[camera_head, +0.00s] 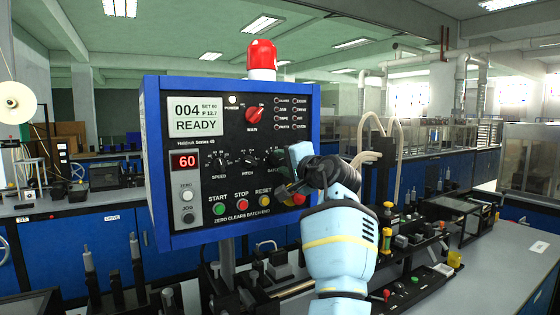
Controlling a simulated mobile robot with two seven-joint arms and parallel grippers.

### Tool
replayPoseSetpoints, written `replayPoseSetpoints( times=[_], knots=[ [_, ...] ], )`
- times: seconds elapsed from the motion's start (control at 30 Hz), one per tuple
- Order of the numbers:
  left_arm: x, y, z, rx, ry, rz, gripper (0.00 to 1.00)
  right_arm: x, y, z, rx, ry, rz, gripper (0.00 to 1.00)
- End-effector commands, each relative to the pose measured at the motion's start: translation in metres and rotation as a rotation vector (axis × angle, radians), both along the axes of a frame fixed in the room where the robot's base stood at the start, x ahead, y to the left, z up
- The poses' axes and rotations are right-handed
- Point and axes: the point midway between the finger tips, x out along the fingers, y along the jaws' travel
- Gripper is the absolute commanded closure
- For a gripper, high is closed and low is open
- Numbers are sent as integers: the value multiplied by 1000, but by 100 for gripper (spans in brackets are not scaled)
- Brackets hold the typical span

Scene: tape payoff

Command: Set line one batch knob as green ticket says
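The blue-framed control panel (235,130) stands upright in front of me. No green ticket can be made out.
The panel's screen (196,116) reads 004 READY, SET 60; a red display (186,161) shows 60. A red main switch (253,114) is above, and start (219,208), stop (242,205) and reset (265,201) buttons are below. A bench (497,260) with machinery lies right.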

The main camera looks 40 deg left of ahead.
Motion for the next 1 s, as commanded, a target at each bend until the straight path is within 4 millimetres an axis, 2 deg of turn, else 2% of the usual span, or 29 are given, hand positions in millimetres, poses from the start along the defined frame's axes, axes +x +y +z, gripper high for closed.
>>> replayPoseSetpoints(
  times=[0.2,0.47,0.7,1.0],
  knots=[
    [4,14,1,-1,-2,0,68,1,0,1,0,-2,-1,72],
    [4,15,0,0,-1,0,68,1,0,1,0,-3,-1,72],
    [4,14,0,0,-1,0,99,2,1,2,2,-6,-2,72],
    [4,14,0,-3,-11,0,100,3,1,3,4,-7,-5,72]
  ],
)
